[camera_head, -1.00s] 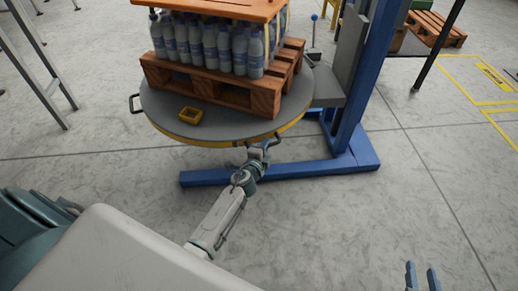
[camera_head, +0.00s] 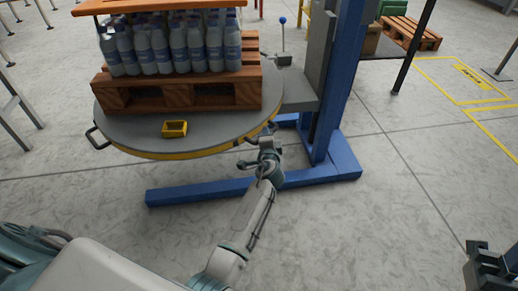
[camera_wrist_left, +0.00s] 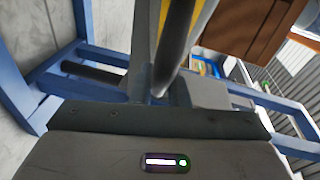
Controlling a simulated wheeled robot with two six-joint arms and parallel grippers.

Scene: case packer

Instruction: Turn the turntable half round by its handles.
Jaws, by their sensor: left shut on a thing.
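The round grey turntable (camera_head: 220,128) with a yellow rim is at the upper left of the head view. It carries a wooden pallet (camera_head: 180,92) of bottles. A dark handle (camera_head: 97,137) sticks out from its left front rim, free. My left gripper (camera_head: 266,138) is at the right front rim, shut on another handle, which it mostly hides. In the left wrist view this dark handle bar (camera_wrist_left: 174,45) runs up from the jaws beside the yellow rim. Part of my right gripper (camera_head: 488,265) shows at the lower right, away from the turntable; its jaw opening is unclear.
A yellow block (camera_head: 174,128) lies on the turntable in front of the pallet. A blue post (camera_head: 338,85) and blue floor beam (camera_head: 230,188) stand close to the right and front of the turntable. The grey floor at the right front is clear.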

